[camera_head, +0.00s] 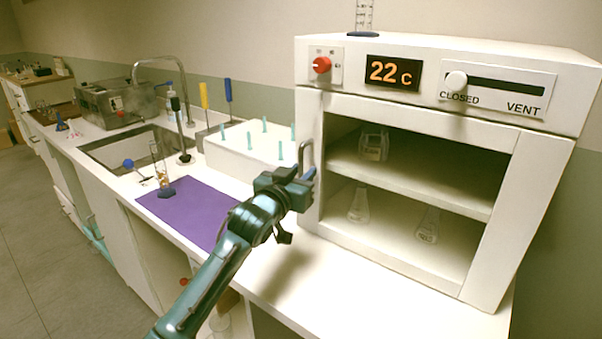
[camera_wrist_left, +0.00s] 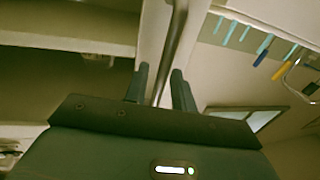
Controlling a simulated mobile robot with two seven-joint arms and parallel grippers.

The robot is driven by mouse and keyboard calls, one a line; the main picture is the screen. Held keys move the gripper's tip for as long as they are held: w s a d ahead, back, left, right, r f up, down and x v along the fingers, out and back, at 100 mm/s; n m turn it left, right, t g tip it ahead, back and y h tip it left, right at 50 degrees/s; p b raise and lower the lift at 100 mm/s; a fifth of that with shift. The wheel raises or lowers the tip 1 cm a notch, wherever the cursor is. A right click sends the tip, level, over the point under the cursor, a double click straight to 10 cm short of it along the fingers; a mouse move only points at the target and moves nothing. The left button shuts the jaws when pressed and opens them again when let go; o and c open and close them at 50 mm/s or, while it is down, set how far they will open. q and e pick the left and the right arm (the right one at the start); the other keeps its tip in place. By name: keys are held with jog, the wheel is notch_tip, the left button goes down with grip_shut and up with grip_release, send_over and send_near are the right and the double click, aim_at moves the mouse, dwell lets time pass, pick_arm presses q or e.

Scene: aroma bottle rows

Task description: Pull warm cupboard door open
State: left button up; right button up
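The warm cupboard (camera_head: 430,112) is the white cabinet at the right of the head view. Its shelves are in plain sight; I cannot tell whether a clear door pane covers them. A metal bar handle (camera_head: 304,152) stands at its left front post. The handle also shows in the left wrist view (camera_wrist_left: 176,35). My left gripper (camera_head: 300,178) is at the handle's lower part. In the left wrist view its two fingers (camera_wrist_left: 160,88) stand on either side of the bar, with a gap visible, so it looks open around it. My right gripper is not in view.
Inside the cupboard are a small rack (camera_head: 374,146) and two flasks (camera_head: 358,206) (camera_head: 427,225). A white block with teal pegs (camera_head: 245,150) stands close left of the handle. A purple mat (camera_head: 190,212) lies on the counter. Counter before the cupboard is bare.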

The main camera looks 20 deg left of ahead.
pick_arm(q)
grip_shut()
dwell(0.3)
dwell(0.3)
